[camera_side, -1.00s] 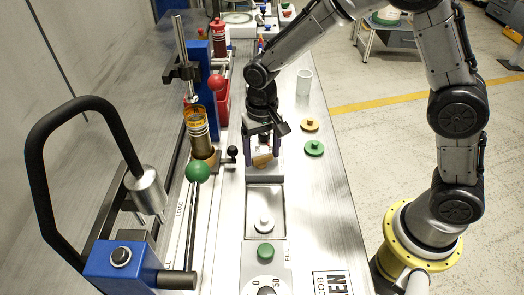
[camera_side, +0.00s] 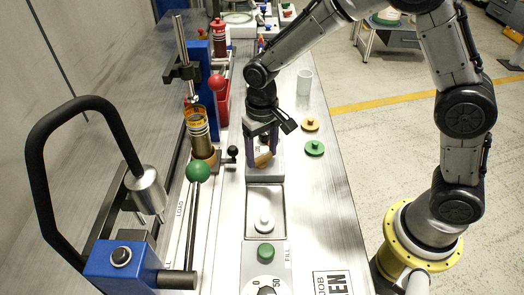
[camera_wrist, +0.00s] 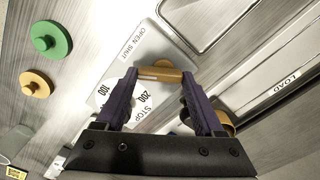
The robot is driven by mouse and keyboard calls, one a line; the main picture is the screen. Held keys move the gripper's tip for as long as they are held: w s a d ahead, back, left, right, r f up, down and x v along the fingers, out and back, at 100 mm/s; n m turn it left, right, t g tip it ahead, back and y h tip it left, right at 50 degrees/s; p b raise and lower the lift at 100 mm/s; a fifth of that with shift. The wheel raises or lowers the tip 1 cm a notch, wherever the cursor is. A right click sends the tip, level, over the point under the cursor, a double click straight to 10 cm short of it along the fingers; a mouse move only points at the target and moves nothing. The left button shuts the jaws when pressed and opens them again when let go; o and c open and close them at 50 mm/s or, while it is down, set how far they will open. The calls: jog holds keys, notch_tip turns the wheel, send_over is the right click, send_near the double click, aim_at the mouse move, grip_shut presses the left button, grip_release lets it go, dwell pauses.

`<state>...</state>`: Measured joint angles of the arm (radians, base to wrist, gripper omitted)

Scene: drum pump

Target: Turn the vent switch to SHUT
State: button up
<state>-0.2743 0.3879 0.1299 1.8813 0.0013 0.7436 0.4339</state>
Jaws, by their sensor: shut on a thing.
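The vent switch is a tan bar handle (camera_wrist: 160,73) on a pale plate lettered OPEN SHUT (camera_wrist: 140,42). In the side view the handle (camera_side: 263,160) sits low between my fingers, slanting, partly hidden by them. My gripper (camera_wrist: 159,74) is shut on the handle, with one dark purple finger at each end of it. In the side view my gripper (camera_side: 261,157) points down over the plate. Which word the switch points at cannot be told.
A green knobbed disc (camera_side: 314,148) and a tan one (camera_side: 310,124) lie right of the switch, near a white cup (camera_side: 304,82). A green-balled lever (camera_side: 197,172) and a black-balled lever (camera_side: 233,151) stand to the left. A tray with a white knob (camera_side: 264,222) lies in front.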

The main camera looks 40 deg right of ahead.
aim_at(262, 155)
jog(key=o, duration=1.4)
jog(key=shift+r, duration=0.1)
notch_tip(262, 155, up, 14)
jog(key=shift+f, duration=0.15)
jog(key=s+d+r+m+t, duration=0.1)
jog(key=s+d+r+t, duration=0.3)
jog(key=s+d+r, duration=0.65)
jog(key=s+f+n, duration=0.1)
jog(key=s+f, duration=0.1)
jog(key=s, duration=0.2)
jog(key=s+f+n+t, duration=0.1)
jog(key=s+f, duration=0.2)
jog(key=s, duration=0.1)
jog(key=s+f, duration=0.2)
jog(key=s, duration=0.2)
jog(key=shift+d+f+n+t, duration=0.25)
jog(key=shift+n+t, duration=0.05)
jog(key=shift+n, duration=0.1)
